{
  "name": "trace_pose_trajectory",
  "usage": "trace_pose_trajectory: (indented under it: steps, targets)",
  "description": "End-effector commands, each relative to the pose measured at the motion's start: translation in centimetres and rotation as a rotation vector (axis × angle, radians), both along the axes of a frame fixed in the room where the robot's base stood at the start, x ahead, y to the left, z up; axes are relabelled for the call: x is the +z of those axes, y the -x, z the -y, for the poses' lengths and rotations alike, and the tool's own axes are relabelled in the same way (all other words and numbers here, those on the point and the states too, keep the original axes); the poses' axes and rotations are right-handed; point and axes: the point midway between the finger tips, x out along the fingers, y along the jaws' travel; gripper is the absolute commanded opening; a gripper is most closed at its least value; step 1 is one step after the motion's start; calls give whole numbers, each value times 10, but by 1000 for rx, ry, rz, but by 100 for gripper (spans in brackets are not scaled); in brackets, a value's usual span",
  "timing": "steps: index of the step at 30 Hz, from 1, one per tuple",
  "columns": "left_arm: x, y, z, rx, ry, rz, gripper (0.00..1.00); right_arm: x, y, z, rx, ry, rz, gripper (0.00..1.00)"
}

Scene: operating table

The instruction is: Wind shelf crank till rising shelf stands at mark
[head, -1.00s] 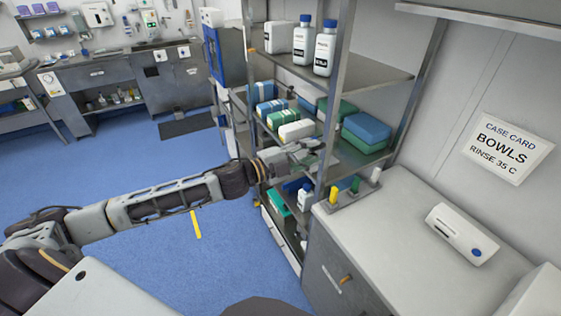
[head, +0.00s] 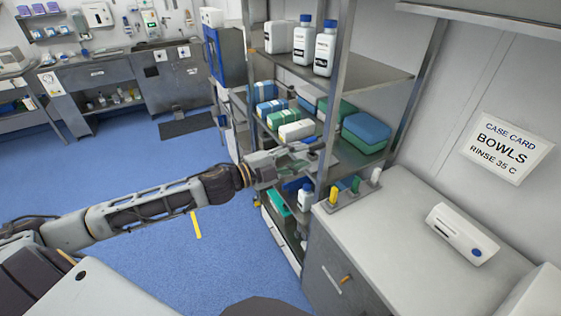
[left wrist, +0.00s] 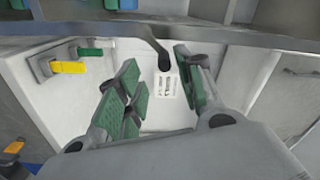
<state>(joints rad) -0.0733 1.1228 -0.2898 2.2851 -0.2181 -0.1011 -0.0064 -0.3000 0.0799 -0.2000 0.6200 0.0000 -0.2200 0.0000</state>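The metal shelf unit (head: 335,110) stands centre right in the head view, with packs on its middle shelf (head: 372,158). I cannot tell which shelf is the rising one, and I cannot make out a mark. My left gripper (head: 310,150) is at the unit's front, near the middle shelf's edge. In the left wrist view its green-padded fingers (left wrist: 158,68) are apart. A dark rod with a rounded end (left wrist: 164,60), perhaps the crank handle, shows between or just beyond the fingertips, with no clear contact. My right gripper is out of view.
White bottles (head: 325,52) stand on the upper shelf. Blue and green packs (head: 366,130) lie below. A counter (head: 420,225) to the right carries a white device (head: 462,234) and a holder with yellow (head: 334,195), green and white pegs. Blue floor (head: 120,185) is open at left.

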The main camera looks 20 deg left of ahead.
Motion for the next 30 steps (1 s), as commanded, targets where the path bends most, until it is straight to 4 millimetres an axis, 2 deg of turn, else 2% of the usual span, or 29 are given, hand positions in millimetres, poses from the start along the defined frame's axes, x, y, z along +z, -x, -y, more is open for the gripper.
trace_pose_trajectory:
  steps: [30]
  targets:
    - [-1, 25, -21, 1, 2, -1, 37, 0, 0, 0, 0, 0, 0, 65]
